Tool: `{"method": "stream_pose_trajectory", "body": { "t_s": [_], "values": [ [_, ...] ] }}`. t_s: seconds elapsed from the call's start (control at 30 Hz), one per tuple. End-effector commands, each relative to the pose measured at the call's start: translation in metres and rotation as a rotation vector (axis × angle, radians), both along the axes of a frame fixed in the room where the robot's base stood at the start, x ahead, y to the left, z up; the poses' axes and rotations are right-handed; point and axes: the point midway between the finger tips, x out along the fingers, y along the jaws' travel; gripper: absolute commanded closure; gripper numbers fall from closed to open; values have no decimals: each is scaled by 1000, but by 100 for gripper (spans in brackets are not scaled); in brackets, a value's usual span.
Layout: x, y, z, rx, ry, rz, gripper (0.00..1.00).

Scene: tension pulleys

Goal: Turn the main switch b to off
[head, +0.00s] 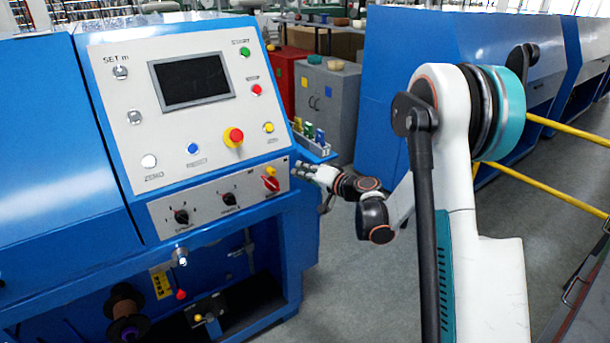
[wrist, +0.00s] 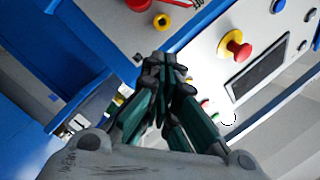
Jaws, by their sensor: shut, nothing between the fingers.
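A red rotary switch (head: 271,184) sits at the right end of the lower grey panel strip, with a small yellow part (head: 270,170) just above it. The name on it is too small to read, so I cannot be sure it is main switch b. In the wrist view, a red knob (wrist: 138,4) is cut off by the top edge, with a yellow part (wrist: 162,21) beside it. My gripper (head: 295,169) is just right of the red switch; it is shut and empty. Its fingertips (wrist: 164,62) point toward the panel edge, apparently apart from the switch.
Two black rotary knobs (head: 181,216) (head: 230,198) share the strip. Above are a dark screen (head: 191,81) and a red-on-yellow mushroom button (head: 233,137). Grey floor (head: 335,240) is open right of the blue machine. Yellow rails (head: 545,178) run behind my arm.

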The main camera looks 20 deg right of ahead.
Motion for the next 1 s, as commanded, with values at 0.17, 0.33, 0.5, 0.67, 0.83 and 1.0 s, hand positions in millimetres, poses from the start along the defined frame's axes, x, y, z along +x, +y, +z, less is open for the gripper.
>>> {"method": "stream_pose_trajectory", "body": {
  "t_s": [0.17,0.33,0.5,0.67,0.83,1.0],
  "values": [
    [32,19,-8,-1,-1,2,100],
    [56,35,-14,-2,0,1,100],
    [47,52,-27,-1,0,0,100],
    [44,61,-32,-1,0,0,100],
    [44,62,-32,-1,0,0,100],
    [44,62,-32,-1,0,0,100]
  ]
}}
